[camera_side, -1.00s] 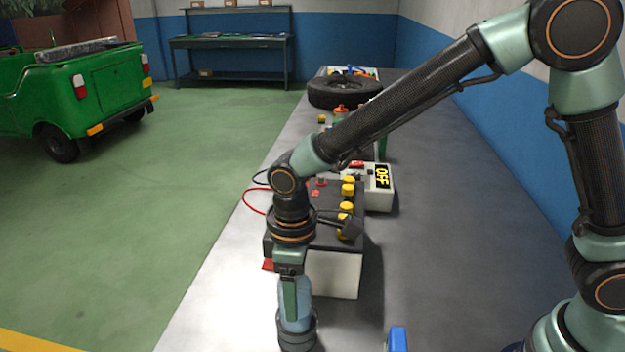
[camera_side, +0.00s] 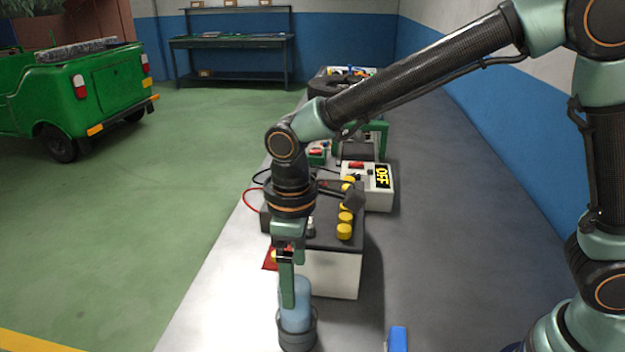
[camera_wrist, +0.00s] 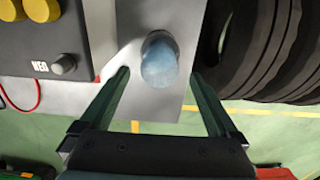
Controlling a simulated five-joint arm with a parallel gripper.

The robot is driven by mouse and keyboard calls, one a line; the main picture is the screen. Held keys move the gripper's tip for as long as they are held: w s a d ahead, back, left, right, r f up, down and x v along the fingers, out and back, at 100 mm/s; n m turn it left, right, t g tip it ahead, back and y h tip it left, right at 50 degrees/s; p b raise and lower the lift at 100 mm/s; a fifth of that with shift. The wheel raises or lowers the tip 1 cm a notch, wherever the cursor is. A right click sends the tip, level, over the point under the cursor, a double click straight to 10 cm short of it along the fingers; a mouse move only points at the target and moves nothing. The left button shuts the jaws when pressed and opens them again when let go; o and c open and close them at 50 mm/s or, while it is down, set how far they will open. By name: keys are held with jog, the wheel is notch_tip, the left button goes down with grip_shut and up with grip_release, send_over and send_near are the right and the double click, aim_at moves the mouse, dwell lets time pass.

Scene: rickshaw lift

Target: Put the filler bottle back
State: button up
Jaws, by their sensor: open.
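In the wrist view the bottle (camera_wrist: 160,62) shows from above, between and just beyond my fingertips. My gripper (camera_side: 288,300) points down at the bottle. In the wrist view my gripper (camera_wrist: 159,76) has its two green fingers wide apart, with clear gaps on both sides of the bottle.
A battery (camera_side: 330,268) with yellow caps (camera_side: 344,231) stands just behind the bottle. A tester box reading OFF (camera_side: 380,185) is beyond it. A blue object (camera_side: 398,340) lies at the near right. Black tyres (camera_wrist: 265,45) are right of the bottle in the wrist view.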

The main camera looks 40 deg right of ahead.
notch_tip(320, 180, up, 8)
jog(key=s+d+r+m+t, duration=0.1)
jog(key=s+d+m+t, duration=0.1)
jog(key=d, duration=0.9)
jog(key=s+d+r+m+t, duration=0.1)
jog(key=s+d+m+t, duration=0.2)
jog(key=d+m, duration=0.4)
jog(key=d, duration=0.4)
jog(key=shift+s+d+r+t, duration=0.2)
jog(key=shift+s+r+t, duration=0.1)
jog(key=shift+s+r, duration=0.1)
jog(key=shift+o, duration=0.3)
